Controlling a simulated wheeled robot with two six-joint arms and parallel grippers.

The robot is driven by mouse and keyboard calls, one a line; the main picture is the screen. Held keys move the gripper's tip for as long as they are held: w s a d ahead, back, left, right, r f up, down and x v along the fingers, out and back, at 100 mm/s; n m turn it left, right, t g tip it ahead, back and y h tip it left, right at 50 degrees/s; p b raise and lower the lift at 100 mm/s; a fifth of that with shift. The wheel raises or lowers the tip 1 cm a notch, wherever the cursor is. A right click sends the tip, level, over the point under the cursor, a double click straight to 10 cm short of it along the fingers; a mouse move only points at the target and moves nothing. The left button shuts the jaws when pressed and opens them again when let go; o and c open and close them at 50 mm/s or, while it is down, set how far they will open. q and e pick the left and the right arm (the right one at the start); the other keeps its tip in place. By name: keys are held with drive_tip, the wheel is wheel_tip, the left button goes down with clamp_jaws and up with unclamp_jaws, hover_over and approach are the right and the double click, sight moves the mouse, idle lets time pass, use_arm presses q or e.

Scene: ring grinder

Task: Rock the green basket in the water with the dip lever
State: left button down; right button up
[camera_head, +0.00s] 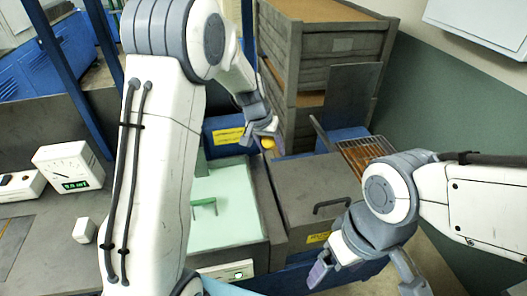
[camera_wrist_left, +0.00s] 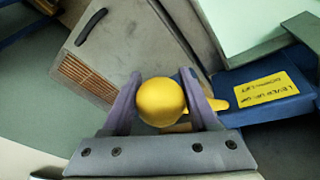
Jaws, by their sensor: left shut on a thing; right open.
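The dip lever shows as a yellow ball knob (camera_head: 268,143) beside the blue housing, at the back of the bench in the head view. In the left wrist view the knob (camera_wrist_left: 160,102) sits between the purple finger pads, with a short yellow piece beside it. My left gripper (camera_head: 263,138) is shut on this knob; it also shows in the left wrist view (camera_wrist_left: 165,106). My right gripper (camera_head: 365,280) is open and empty at the bottom right, in front of the grey box. I cannot make out the green basket or the water in either view.
A mint-green lid (camera_head: 230,222) with a green handle lies left of a grey box (camera_head: 310,188) with a dark handle. A blue housing (camera_wrist_left: 300,112) bears a yellow label. Wooden crates (camera_head: 325,55) stand behind. A meter (camera_head: 68,166) stands at the left.

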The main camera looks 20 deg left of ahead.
use_arm(q)
drive_tip(key=r, duration=0.1)
drive_tip(key=w+r, duration=0.1)
drive_tip(key=w+a+r+p, duration=0.1)
drive_tip(key=shift+r, duration=0.4)
drive_tip(key=shift+w+r, duration=0.2)
use_arm(e)
wheel_tip(320, 180, up, 2)
use_arm(q)
drive_tip(key=shift+c, duration=1)
unclamp_jaws()
drive_tip(key=shift+r, duration=0.1)
use_arm(e)
drive_tip(key=shift+d, duration=0.1)
use_arm(q)
drive_tip(key=shift+s+f, duration=0.1)
drive_tip(key=shift+f, duration=0.1)
